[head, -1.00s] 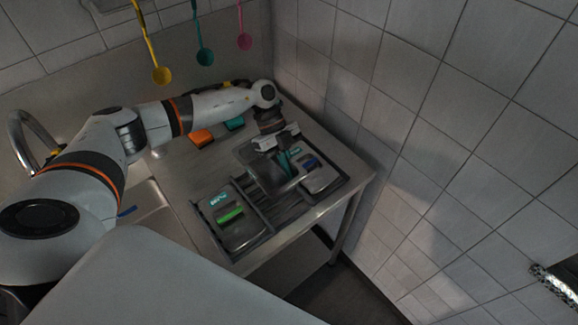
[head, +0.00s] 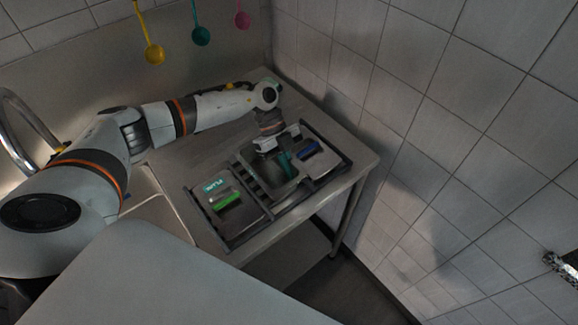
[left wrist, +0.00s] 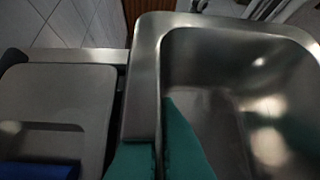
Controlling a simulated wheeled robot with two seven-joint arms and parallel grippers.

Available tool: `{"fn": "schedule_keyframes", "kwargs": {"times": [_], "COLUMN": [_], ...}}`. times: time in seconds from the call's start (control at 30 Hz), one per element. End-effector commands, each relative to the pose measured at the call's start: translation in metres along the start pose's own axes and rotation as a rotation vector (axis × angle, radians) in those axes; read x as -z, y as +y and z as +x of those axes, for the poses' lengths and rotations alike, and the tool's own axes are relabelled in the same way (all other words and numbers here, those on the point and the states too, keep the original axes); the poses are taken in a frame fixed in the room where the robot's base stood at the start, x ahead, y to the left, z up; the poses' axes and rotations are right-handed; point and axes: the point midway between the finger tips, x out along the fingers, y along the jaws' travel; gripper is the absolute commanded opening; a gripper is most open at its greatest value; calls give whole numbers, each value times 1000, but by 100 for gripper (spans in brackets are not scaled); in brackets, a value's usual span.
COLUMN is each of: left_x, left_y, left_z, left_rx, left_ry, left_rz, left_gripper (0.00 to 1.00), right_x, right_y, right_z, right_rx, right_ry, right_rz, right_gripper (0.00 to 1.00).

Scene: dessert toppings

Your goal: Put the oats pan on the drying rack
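An open, empty metal pan (head: 262,178), which I take for the oats pan, is at the middle of the dark drying rack (head: 228,243). No oats label can be read on it. My left gripper (head: 287,162) is at its right side wall, pointing down. In the left wrist view, the teal fingers (left wrist: 160,150) sit on either side of the rim of the pan (left wrist: 146,75), one inside and one outside. The pan looks level and low among the rack bars; whether it rests on them cannot be told. My right gripper is out of view.
A lidded container with a green handle (head: 233,204) stands left on the rack, another with a blue handle (head: 309,150) stands right. A tiled wall (head: 430,130) rises close to the right. Yellow, teal and pink ladles (head: 201,36) hang behind. A tap (head: 20,120) is at the left.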

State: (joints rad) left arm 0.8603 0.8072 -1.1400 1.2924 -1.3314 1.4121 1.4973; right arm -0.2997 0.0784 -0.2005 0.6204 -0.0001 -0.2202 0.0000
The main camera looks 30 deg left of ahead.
Motion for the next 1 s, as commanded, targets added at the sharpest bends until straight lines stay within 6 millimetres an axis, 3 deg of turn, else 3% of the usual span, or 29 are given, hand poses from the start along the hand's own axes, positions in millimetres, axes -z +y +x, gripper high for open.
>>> {"fn": "schedule_keyframes", "kwargs": {"times": [0.03,0.2,0.57,1.0], "left_x": [0,0,2,2], "left_y": [0,0,0,0], "left_z": [0,0,-10,-96], "left_rx": [0,0,-2,-4], "left_ry": [0,0,2,2], "left_rz": [0,0,-1,0], "left_gripper": [0,28,28,28], "right_x": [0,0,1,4], "right_y": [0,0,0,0], "right_z": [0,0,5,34], "right_rx": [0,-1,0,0], "right_ry": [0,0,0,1], "right_rz": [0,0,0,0], "right_gripper": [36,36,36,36]}}
